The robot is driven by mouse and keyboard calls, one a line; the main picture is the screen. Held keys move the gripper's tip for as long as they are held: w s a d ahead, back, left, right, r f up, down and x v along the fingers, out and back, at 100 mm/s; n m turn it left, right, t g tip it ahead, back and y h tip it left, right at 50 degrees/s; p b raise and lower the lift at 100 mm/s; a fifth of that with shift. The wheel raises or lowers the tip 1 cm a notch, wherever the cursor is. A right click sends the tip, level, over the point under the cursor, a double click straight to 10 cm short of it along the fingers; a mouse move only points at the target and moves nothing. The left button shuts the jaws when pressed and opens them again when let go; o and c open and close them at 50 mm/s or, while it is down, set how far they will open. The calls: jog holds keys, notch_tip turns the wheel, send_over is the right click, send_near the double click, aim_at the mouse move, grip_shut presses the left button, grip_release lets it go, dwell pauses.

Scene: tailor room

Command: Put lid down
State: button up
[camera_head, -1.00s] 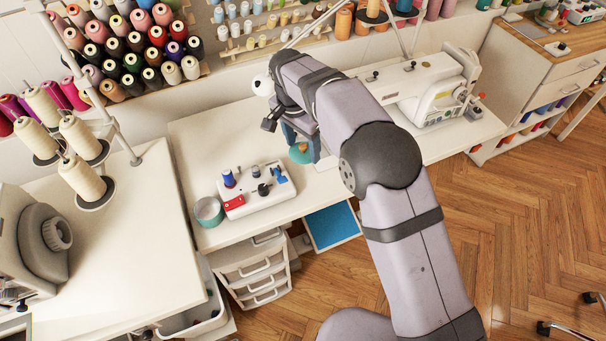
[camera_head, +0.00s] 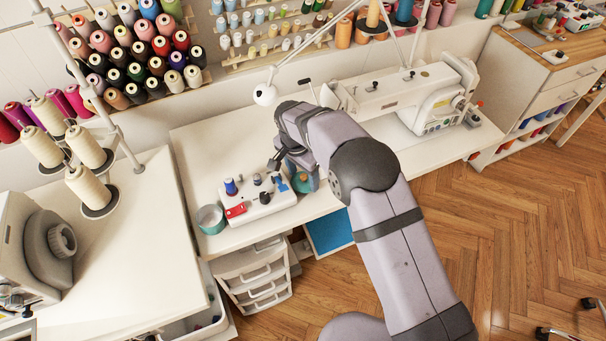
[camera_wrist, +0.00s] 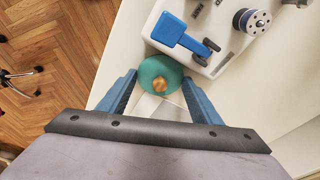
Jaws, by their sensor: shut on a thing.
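The lid is a round teal disc with a gold-brown knob (camera_wrist: 160,65) in the wrist view. My gripper (camera_wrist: 160,90) has its two blue fingers on either side of the lid and is shut on it. In the head view the gripper (camera_head: 303,178) is beside the right end of the white box, and my arm hides most of the lid. A round teal, open-topped tin (camera_head: 210,219) stands near the table's front edge, left of the white box. The lid is apart from the tin. I cannot tell its height above the table.
A sewing machine (camera_head: 425,95) stands at the back right. The white table (camera_head: 215,150) is clear behind the box.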

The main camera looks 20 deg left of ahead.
aim_at(300, 185)
jog(key=shift+f, duration=0.2)
jog(key=shift+f, duration=0.15)
jog(key=o, duration=1)
jog(key=shift+o, duration=0.2)
notch_tip(300, 185, up, 12)
jog(key=s+b, duration=0.1)
jog(key=shift+s+a+b, duration=0.3)
jog(key=shift+a+b, duration=0.05)
jog(key=shift+b, duration=0.05)
jog(key=shift+d, duration=0.1)
